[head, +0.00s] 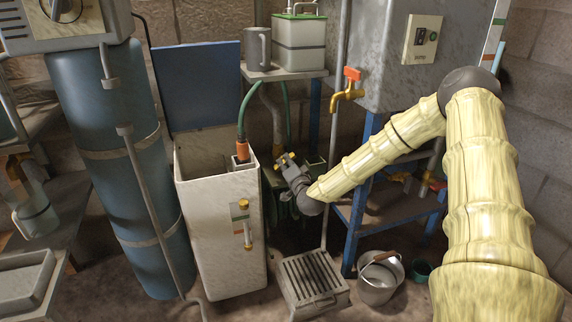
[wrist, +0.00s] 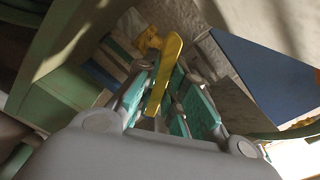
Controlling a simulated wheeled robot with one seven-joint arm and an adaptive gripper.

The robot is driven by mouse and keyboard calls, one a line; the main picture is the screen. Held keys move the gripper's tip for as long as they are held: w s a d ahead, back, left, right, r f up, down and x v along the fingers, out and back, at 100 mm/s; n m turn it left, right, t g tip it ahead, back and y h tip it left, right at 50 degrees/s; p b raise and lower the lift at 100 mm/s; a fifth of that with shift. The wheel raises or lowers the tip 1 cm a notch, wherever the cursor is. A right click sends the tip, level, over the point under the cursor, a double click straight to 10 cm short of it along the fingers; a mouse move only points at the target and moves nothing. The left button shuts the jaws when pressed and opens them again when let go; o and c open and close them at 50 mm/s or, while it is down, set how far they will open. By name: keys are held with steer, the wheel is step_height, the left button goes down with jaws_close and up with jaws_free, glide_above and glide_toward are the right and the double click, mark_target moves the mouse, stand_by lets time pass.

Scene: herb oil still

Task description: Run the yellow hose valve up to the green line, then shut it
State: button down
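A yellow lever (wrist: 164,72), which looks like the yellow hose valve's handle, stands between the teal-padded fingers of my gripper (wrist: 166,85) in the wrist view. The fingers lie close on both sides of it; I cannot tell whether they press on it. In the head view my gripper (head: 288,165) is low, right of the white bin, with a small yellow part (head: 283,158) at its tip. The rest of the valve is hidden. A strip with green and red marks (head: 490,40) runs up the grey tank's right edge; I cannot see its level.
A white bin (head: 222,235) with a raised blue lid (head: 199,86) stands left of my gripper. A green hose (head: 246,105) enters it. A brass tap with an orange handle (head: 348,90) hangs above my forearm. A grate (head: 313,280) and a bucket (head: 379,280) are below.

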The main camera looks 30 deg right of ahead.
steer(key=shift+m, duration=0.4)
steer(key=m, duration=0.3)
steer(key=shift+f+b, duration=0.2)
steer(key=shift+b, duration=0.15)
steer(key=shift+m+b, duration=0.4)
steer(key=shift+m, duration=1)
steer(key=c, duration=1.5)
jaws_free()
steer(key=shift+r, duration=0.1)
steer(key=v, duration=1.2)
steer(key=shift+d, duration=0.1)
